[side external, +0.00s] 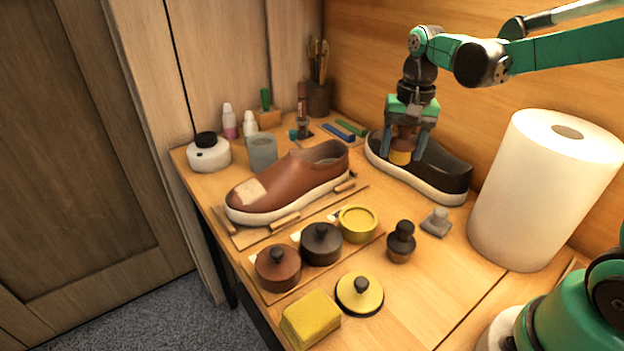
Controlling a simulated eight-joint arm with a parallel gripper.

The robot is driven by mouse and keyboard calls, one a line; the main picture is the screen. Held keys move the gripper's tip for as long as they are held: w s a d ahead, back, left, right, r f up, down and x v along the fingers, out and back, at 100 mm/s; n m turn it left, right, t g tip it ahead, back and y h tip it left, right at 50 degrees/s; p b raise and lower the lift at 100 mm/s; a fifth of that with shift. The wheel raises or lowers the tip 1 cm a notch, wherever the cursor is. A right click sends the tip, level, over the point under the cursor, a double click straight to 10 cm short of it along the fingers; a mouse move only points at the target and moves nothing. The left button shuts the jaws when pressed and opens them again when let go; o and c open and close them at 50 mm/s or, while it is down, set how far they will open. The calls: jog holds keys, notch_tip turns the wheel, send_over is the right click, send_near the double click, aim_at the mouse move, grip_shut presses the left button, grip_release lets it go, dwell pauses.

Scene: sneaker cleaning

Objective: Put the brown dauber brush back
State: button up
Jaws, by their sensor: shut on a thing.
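My gripper (408,150) is shut on a small dauber-like brush (400,157) with a brown upper part and a yellow-tan lower part. It holds the brush upright in front of the black shoe (443,172); I cannot tell whether they touch. Another small dauber (401,238), with a dark knob handle and a brown base, stands on the table in front of the black shoe. I cannot tell for certain which of the two is the brown dauber brush.
A brown shoe (290,181) lies left. In front are a brown tin (278,270), black tin (321,245), open yellow tin (358,223), yellow lid (360,296) and sponge (311,320). A grey block (437,222) and paper roll (540,195) stand right.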

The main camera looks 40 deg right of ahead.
aim_at(388, 208)
notch_tip(388, 208, down, 11)
dwell(0.4)
jog(key=o, duration=1.2)
jog(key=shift+f, duration=0.15)
notch_tip(388, 208, up, 12)
jog(key=shift+s+d+f, duration=0.1)
jog(key=shift+s, duration=0.05)
jog(key=shift+s+r, duration=0.1)
jog(key=shift+r, duration=0.2)
jog(key=shift+s+a+r+n+t, duration=0.15)
jog(key=shift+s+a+n+t, duration=0.95)
jog(key=shift+a+n, duration=0.3)
jog(key=shift+s+a+r+n+t, duration=0.1)
jog(key=shift+s+a+n+t, duration=0.8)
jog(key=shift+a+n+t, duration=0.45)
jog(key=shift+s+a+r+n+t, duration=0.15)
jog(key=shift+s+a+n+t, duration=0.85)
jog(key=shift+a+n, duration=0.4)
